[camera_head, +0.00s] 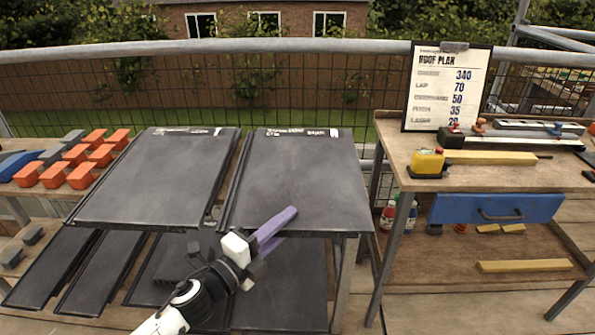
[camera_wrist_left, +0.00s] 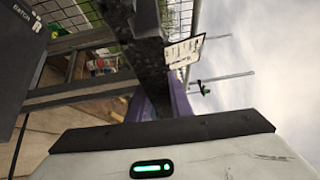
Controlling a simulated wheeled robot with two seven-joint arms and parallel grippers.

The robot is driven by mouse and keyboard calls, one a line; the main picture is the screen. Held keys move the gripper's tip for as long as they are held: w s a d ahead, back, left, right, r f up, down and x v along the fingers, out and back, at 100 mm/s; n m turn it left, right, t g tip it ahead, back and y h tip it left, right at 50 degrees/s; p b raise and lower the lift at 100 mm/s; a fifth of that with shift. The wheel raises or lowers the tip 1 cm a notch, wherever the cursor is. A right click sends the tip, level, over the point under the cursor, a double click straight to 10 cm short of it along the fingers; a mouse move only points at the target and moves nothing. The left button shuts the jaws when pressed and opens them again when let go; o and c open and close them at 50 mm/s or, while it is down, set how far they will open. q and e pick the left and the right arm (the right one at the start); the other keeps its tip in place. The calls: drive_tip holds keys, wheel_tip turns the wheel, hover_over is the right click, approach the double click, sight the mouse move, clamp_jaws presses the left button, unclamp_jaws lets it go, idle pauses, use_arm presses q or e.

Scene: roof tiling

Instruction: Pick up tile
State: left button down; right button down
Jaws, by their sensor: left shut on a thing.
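Two large dark grey roof tiles lie side by side on the upper level of a rack in the head view, a left tile (camera_head: 160,178) and a right tile (camera_head: 302,178). My left gripper (camera_head: 277,228), with purple fingers, is at the front edge of the right tile. In the left wrist view the gripper (camera_wrist_left: 158,98) is shut on a dark tile edge (camera_wrist_left: 150,55) that runs between its fingers. The gripper covers a small part of the tile's front edge. I cannot tell whether the tile is lifted. My right gripper is not in view.
More dark tiles (camera_head: 52,268) lie on the lower level. Orange and grey blocks (camera_head: 82,175) are at the left. A wooden workbench (camera_head: 400,150) with a blue drawer (camera_head: 497,208) and a roof plan board (camera_head: 447,88) stands at the right. A mesh fence is behind.

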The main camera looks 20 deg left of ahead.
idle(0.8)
use_arm(q)
drive_tip(key=shift+r+p, duration=0.3)
drive_tip(key=shift+r, duration=0.4)
wheel_tip(320, 180, up, 9)
drive_tip(key=p, duration=0.3)
drive_tip(key=shift+p, duration=0.3)
drive_tip(key=c, duration=2.1)
unclamp_jaws()
clamp_jaws()
